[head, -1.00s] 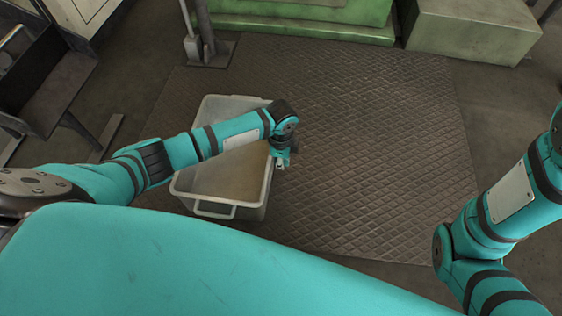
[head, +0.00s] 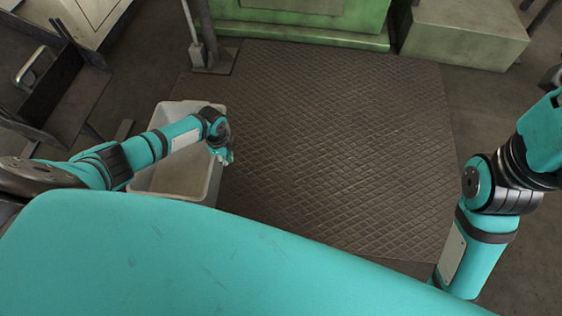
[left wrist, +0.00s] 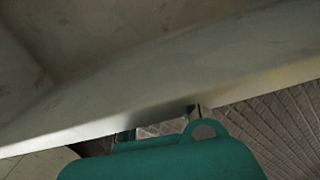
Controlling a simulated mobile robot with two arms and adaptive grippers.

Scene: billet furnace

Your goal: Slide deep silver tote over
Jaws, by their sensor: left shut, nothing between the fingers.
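The deep silver tote (head: 172,182) is a pale grey open bin standing upright at the left edge of the ribbed mat. It looks empty; my left arm crosses over it and my body hides its near end. My left gripper (head: 228,158) is shut and empty, pointing down at the outer side of the tote's right wall. In the left wrist view the tote's wall and rim (left wrist: 150,85) fill much of the picture, close beside the gripper; contact cannot be made out clearly. My right arm shows at the right, but its gripper does not.
The dark diamond-pattern mat (head: 340,150) is clear to the right of the tote. A post on a base plate (head: 212,62) stands beyond the tote. A dark metal frame (head: 62,85) stands at the left.

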